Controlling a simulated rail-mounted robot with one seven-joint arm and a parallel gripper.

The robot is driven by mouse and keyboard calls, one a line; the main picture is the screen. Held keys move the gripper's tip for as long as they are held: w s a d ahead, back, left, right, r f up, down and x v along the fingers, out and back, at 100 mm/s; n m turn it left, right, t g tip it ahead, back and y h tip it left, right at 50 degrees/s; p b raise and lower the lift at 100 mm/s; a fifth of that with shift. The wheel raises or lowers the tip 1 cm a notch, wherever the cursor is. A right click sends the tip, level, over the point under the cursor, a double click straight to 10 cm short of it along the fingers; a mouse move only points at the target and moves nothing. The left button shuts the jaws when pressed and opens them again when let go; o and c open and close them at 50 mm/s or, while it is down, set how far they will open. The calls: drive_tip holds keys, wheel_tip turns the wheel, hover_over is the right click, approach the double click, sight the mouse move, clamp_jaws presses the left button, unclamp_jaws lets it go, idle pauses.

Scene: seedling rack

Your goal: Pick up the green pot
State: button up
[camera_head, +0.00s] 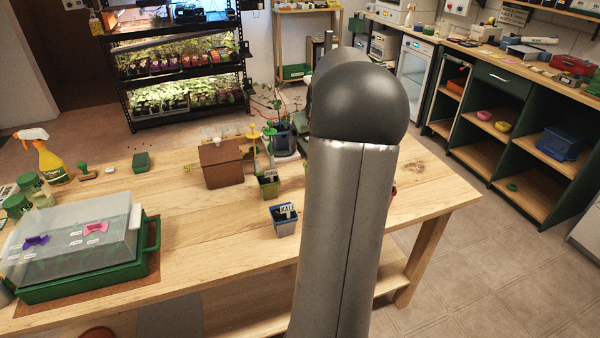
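The green pot (268,190) is small and square and stands upright on the wooden table near the middle of the view. It holds dark soil, a small seedling and a white label that is too small to read surely. My arm fills the view just to the right of the pot. It hides part of the table behind it. My gripper is hidden behind the arm, so its fingers and its distance from the pot do not show.
A blue pot (285,226) labelled KALE stands just in front of the green pot. A brown house-shaped box (222,165) stands close to its left. A green tray (85,288) under a clear cover is at the front left. Bare tabletop (195,225) lies between.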

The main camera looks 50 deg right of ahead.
drive_tip(key=shift+m, duration=0.3)
drive_tip(key=d+f, duration=0.2)
drive_tip(key=f, duration=0.1)
drive_tip(key=w+d+f+p, duration=0.1)
drive_tip(key=d+f, duration=0.1)
drive_tip(key=f, duration=0.2)
drive_tip(key=w+d+f, duration=0.1)
drive_tip(key=d+f, duration=0.1)
drive_tip(key=f, duration=0.1)
drive_tip(key=shift+w+d+f, duration=0.15)
drive_tip(key=shift+d+f, duration=0.05)
drive_tip(key=shift+d, duration=0.05)
drive_tip(key=shift+p+x, duration=0.95)
drive_tip(key=shift+x, duration=2.1)
drive_tip(key=shift+d, duration=0.2)
drive_tip(key=c, duration=1.1)
drive_tip(key=shift+c, duration=0.2)
